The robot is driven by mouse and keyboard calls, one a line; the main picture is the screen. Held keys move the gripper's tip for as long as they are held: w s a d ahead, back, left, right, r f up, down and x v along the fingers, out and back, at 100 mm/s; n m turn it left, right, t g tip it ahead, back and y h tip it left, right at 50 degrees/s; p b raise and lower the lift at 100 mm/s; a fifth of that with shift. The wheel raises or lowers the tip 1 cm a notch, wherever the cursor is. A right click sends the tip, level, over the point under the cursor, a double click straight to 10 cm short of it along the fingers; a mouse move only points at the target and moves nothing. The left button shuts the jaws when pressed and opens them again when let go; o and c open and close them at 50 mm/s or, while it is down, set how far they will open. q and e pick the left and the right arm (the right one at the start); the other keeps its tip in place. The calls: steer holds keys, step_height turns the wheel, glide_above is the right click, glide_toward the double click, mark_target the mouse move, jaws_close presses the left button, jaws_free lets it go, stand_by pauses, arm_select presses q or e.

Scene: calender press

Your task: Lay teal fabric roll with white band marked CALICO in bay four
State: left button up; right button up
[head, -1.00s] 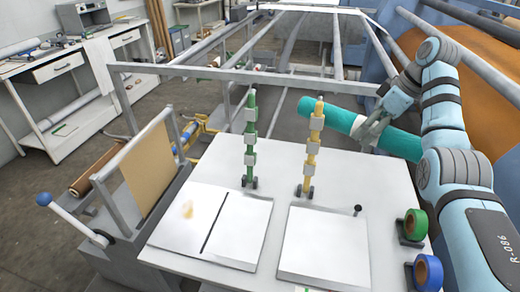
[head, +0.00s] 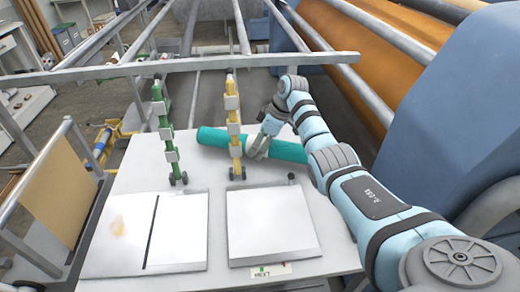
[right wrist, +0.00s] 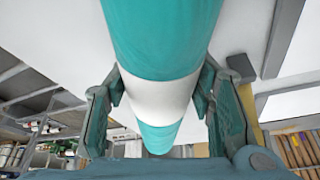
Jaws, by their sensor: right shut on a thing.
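The teal fabric roll (head: 288,152) lies nearly level across my right gripper (head: 258,143), behind the yellow post (head: 235,128) in the head view. My right gripper is shut around the roll's middle. In the right wrist view the fingers (right wrist: 162,104) flank a white band (right wrist: 160,98) on the teal roll (right wrist: 160,38). No lettering can be read on the band. I cannot tell whether the roll touches the table (head: 300,218). I cannot make out a bay marked four. My left gripper is not in view.
A green post (head: 165,135) stands left of the yellow one. Two white panels (head: 150,232) (head: 270,222) lie on the table front, with a small label (head: 265,271) at the edge. A metal rail (head: 190,66) crosses behind. An orange roller (head: 350,50) and blue housing (head: 440,110) stand right.

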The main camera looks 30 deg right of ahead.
steer(key=shift+s+f, duration=0.1)
steer(key=shift+f, duration=0.75)
steer(key=shift+f, duration=0.15)
steer(key=o, duration=1.5)
